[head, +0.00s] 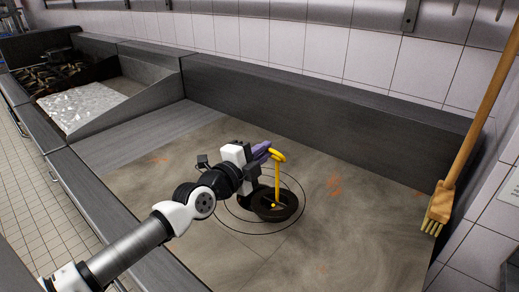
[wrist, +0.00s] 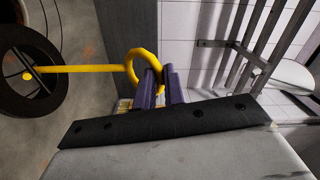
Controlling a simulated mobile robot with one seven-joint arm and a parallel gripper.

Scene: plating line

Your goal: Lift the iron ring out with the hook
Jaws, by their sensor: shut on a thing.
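The yellow hook (head: 278,181) has a loop at its top and a straight shaft. My gripper (head: 264,151), with purple fingers, is shut on the loop. The shaft hangs down from it, and its lower end is at the opening of the dark iron ring (head: 262,212). In the wrist view the shaft of the hook (wrist: 90,69) runs left from my gripper (wrist: 161,88) into the iron ring (wrist: 56,88). The hook's tip shows inside the opening. I cannot tell whether the ring is touching the surface below or raised from it.
The ring is over a brown-grey worktop (head: 350,235) marked with thin dark circles. A dark raised wall (head: 330,103) runs along the back. A broom (head: 440,205) leans at the right. A basin of white pieces (head: 80,106) is at the far left. The worktop right of the ring is clear.

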